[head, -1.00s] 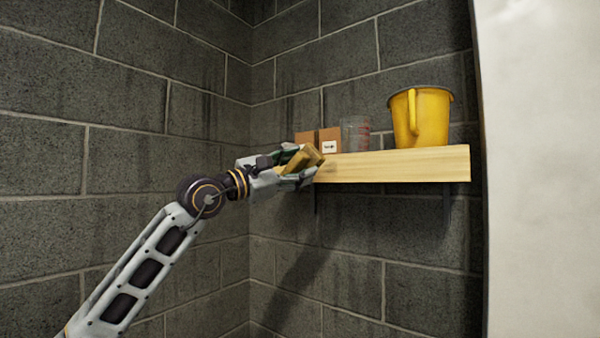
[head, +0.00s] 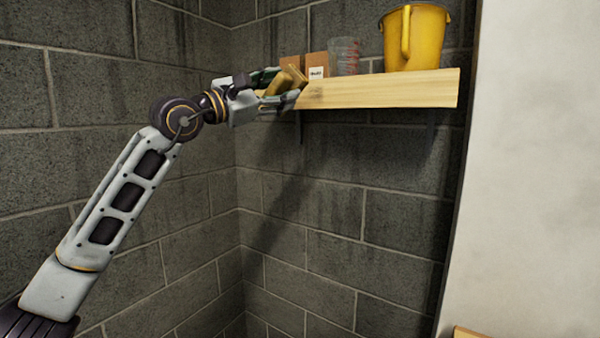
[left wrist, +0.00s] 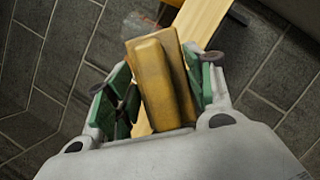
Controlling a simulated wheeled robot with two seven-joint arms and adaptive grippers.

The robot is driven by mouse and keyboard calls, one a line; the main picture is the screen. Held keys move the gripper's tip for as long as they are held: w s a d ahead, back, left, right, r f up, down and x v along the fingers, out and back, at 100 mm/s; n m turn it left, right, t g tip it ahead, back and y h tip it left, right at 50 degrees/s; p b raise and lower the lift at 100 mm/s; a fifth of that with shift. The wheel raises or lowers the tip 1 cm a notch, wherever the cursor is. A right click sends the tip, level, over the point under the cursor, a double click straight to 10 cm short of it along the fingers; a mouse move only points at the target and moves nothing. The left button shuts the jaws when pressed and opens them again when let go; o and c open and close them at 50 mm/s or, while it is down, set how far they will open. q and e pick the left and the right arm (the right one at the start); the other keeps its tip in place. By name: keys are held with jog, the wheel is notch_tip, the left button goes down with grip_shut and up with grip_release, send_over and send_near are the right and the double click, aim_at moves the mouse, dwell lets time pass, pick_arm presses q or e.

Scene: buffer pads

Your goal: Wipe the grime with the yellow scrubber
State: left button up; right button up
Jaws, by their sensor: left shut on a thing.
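The yellow scrubber (left wrist: 166,85) is a dull yellow block with a raised ridge, between the green-padded fingers of my left gripper (left wrist: 160,95) in the left wrist view. In the head view the scrubber (head: 291,80) shows tilted in my left gripper (head: 287,88), at the left end of the wooden shelf (head: 385,90). The gripper is shut on it. I cannot tell whether the scrubber touches the shelf. Dark streaks mark the block wall (head: 335,140), and I cannot tell which of them is the grime. My right gripper is not in view.
On the shelf stand brown boxes (head: 317,65), a clear measuring cup with red marks (head: 345,56) and a yellow bucket (head: 415,37). A pale wall (head: 530,180) rises at the right. A wooden edge (head: 475,333) shows at the bottom right. The space below the shelf is open.

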pick_arm(q)
jog(key=shift+w+d+p, duration=0.45)
jog(key=shift+w+d, duration=0.05)
jog(key=shift+w, duration=0.1)
jog(key=shift+w+d+p, duration=0.55)
jog(key=shift+w+p, duration=0.1)
jog(key=shift+w, duration=0.1)
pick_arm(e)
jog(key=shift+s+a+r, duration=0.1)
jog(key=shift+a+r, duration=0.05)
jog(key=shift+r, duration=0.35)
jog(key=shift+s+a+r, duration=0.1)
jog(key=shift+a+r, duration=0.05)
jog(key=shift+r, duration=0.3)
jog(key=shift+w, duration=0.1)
pick_arm(q)
jog(key=shift+r, duration=0.2)
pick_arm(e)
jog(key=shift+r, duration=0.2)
